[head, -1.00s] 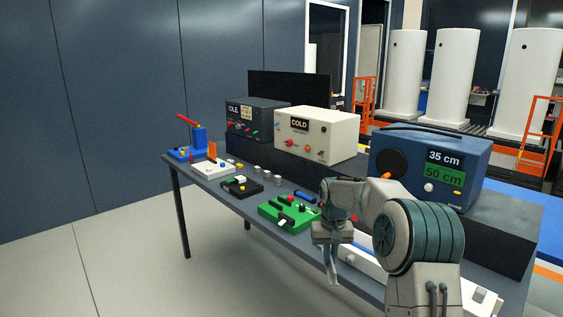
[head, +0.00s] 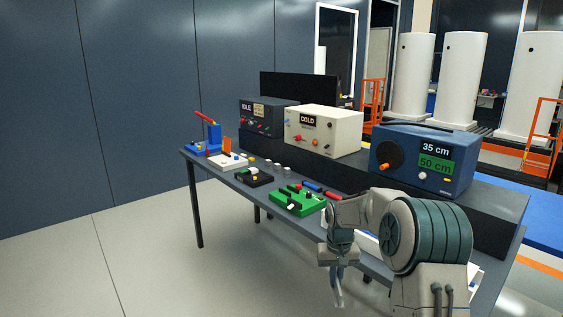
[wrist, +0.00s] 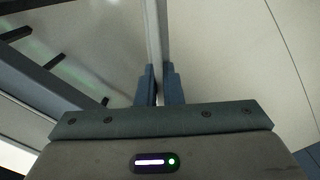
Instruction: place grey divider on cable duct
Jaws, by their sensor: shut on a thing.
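My gripper (head: 338,270) hangs pointing down in front of the table's near edge in the head view. In the wrist view its two fingers (wrist: 160,88) are shut on the grey divider (wrist: 155,35), a thin plate seen nearly edge-on. The divider (head: 338,292) also shows below the fingers in the head view, small and pale. A long white piece, which looks like the cable duct (head: 476,280), lies along the near right part of the table. My arm hides most of it. The divider appears apart from it.
Open floor (head: 150,265) lies at the left.

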